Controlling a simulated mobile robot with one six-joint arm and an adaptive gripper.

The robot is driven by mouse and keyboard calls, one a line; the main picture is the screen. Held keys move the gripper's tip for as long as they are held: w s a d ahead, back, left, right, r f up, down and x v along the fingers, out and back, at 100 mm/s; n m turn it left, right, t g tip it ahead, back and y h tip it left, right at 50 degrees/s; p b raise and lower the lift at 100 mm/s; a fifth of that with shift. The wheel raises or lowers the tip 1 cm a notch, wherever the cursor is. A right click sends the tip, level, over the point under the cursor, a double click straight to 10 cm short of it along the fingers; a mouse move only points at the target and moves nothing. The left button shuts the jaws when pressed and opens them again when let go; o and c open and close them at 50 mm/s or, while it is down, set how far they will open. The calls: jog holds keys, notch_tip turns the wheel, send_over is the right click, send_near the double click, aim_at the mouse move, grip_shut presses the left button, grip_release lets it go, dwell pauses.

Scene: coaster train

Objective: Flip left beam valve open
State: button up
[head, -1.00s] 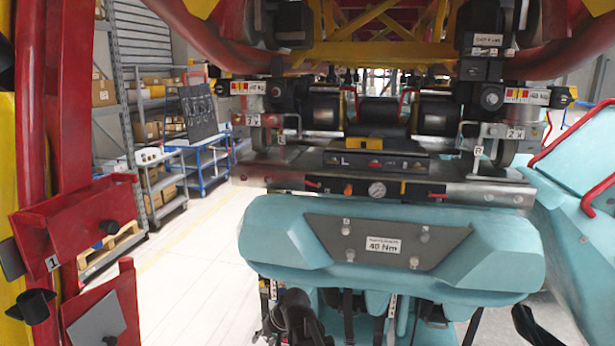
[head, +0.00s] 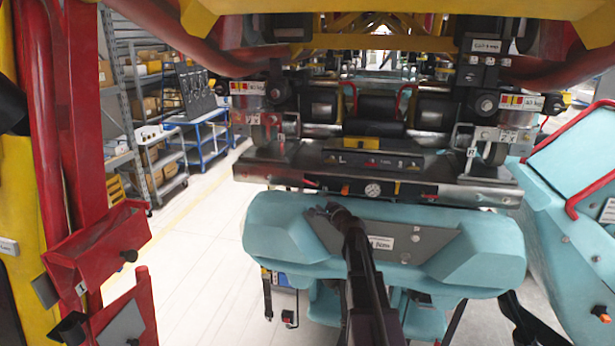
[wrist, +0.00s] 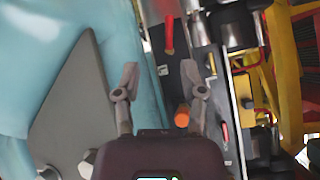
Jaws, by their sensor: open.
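The left beam valve has a small red lever (head: 310,182) on the dark strip under the metal beam (head: 255,168), left of the pressure gauge (head: 373,190). In the wrist view the red lever (wrist: 169,33) points lengthwise along the strip, beyond the fingertips. An orange knob (wrist: 182,115) sits close to one finger. My gripper (head: 333,210) is open and empty, in front of the upper edge of the teal panel, below and right of the lever. In the wrist view my gripper (wrist: 159,75) has its two fingers spread, and whether they touch anything is unclear.
A second red lever (head: 432,196) is at the right of the strip, past a yellow part (head: 397,189). The teal panel (head: 470,240) with a grey plate lies right below. A red bin (head: 100,245) stands at left. The floor (head: 200,240) between is clear.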

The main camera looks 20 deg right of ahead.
aim_at(307, 182)
jog(key=shift+d+r+m+h, duration=0.3)
jog(key=shift+d+r+m, duration=0.1)
jog(key=shift+d, duration=0.3)
jog(key=shift+w, duration=0.15)
jog(key=w, duration=1.3)
jog(key=shift+w+a, duration=0.3)
jog(key=shift+w, duration=0.05)
grip_shut()
